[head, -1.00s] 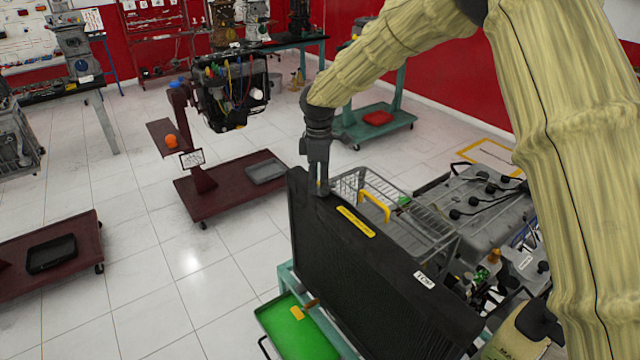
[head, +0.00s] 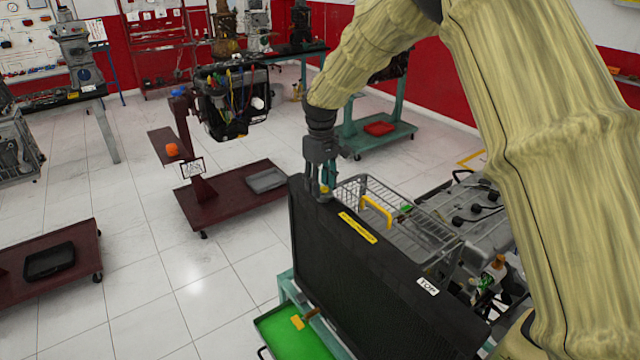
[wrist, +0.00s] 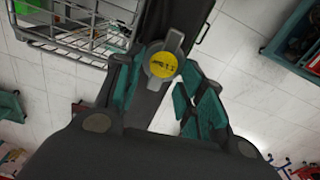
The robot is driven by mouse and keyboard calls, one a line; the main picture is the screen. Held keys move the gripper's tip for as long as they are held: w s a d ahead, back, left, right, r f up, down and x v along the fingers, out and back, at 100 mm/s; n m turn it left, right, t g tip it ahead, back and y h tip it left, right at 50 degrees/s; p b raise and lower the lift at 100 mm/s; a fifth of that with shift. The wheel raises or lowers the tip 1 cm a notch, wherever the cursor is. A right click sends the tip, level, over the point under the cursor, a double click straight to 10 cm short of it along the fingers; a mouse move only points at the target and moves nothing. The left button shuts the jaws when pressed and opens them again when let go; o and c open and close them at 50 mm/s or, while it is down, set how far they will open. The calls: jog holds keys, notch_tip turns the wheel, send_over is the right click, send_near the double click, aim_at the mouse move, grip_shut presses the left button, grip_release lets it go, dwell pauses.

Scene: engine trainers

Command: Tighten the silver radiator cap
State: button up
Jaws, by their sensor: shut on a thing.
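The silver radiator cap (wrist: 174,43) has a round yellow label at its middle and two grey ears. It sits on the top left end of the black radiator (head: 345,265), and its yellow top shows small in the head view (head: 324,189). My gripper (head: 322,184) points down over this end of the radiator. In the wrist view its teal-padded fingers (wrist: 160,78) stand on both sides of the cap and are shut on it. The lower part of the cap and the filler neck are hidden.
A wire basket (head: 410,232) with a yellow handle stands right behind the radiator. The engine (head: 465,200) is farther right. A green tray (head: 285,335) lies below in front. A maroon stand (head: 225,205) is at the left, with open floor between.

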aim_at(322, 187)
jog(key=shift+s+d+f+m, duration=0.1)
jog(key=shift+s+f+m, duration=0.1)
jog(key=shift+f+m, duration=0.3)
jog(key=o, duration=0.8)
jog(key=shift+o, duration=0.8)
jog(key=shift+w+r, duration=0.1)
jog(key=shift+w, duration=0.1)
jog(key=shift+r, duration=0.15)
notch_tip(322, 187, up, 12)
